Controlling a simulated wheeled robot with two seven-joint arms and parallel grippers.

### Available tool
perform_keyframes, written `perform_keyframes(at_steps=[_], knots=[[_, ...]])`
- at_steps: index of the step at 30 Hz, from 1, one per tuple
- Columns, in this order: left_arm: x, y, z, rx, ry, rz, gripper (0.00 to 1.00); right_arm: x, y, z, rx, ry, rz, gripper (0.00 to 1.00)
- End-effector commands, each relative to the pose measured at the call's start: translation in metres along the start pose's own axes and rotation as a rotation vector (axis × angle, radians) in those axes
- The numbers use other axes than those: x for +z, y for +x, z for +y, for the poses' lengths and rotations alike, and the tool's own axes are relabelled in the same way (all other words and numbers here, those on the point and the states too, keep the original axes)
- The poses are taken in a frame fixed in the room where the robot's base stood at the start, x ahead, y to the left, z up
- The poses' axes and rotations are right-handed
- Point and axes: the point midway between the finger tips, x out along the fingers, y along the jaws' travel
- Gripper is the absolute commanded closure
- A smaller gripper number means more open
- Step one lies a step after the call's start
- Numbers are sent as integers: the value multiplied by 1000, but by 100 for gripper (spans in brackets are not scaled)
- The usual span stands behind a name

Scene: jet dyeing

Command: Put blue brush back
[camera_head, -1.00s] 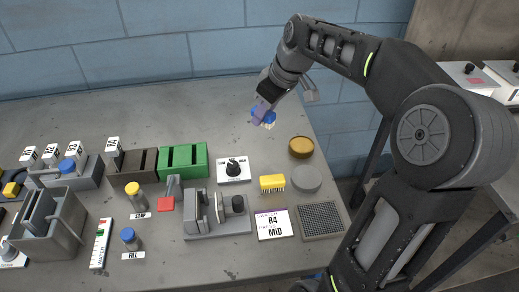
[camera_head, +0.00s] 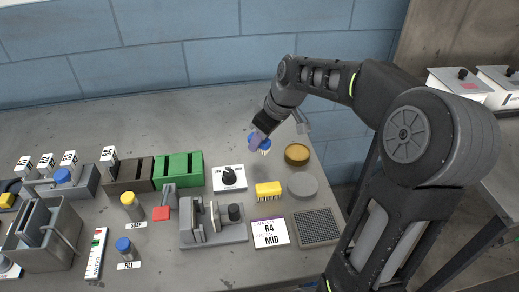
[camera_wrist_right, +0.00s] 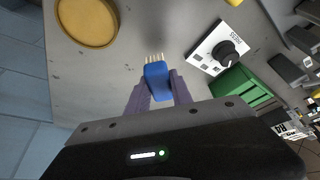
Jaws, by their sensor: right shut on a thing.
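The blue brush (camera_wrist_right: 157,80) is held between the two purple-grey fingers of my right gripper (camera_wrist_right: 158,90), with its pale bristles pointing away from the gripper in the right wrist view. In the head view, my right gripper (camera_head: 257,140) is shut on the blue brush (camera_head: 265,146) at the back right of the table, behind the yellow dish and the dial box. The brush looks raised above the table, but its exact height is hard to tell. A yellow brush (camera_head: 268,189) stands bristles down at the right centre. My left gripper is out of view.
A yellow round dish (camera_head: 297,153), a grey disc (camera_head: 302,185) and a dark mesh pad (camera_head: 317,227) lie at the right. A dial box (camera_head: 229,178) and a green slotted block (camera_head: 178,169) stand left of the brush.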

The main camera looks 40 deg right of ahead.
Motion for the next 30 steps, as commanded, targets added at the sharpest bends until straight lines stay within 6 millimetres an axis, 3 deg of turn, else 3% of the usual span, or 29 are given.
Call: perform_keyframes(at_steps=[4,12,24,25,30], knots=[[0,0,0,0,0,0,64,2,4,0,-1,0,-1,100],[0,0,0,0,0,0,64,14,34,0,-1,1,-1,100],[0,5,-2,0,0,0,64,16,39,0,1,0,0,100],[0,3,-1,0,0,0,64,16,37,0,1,0,0,71],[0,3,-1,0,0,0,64,16,37,0,1,0,0,57]])
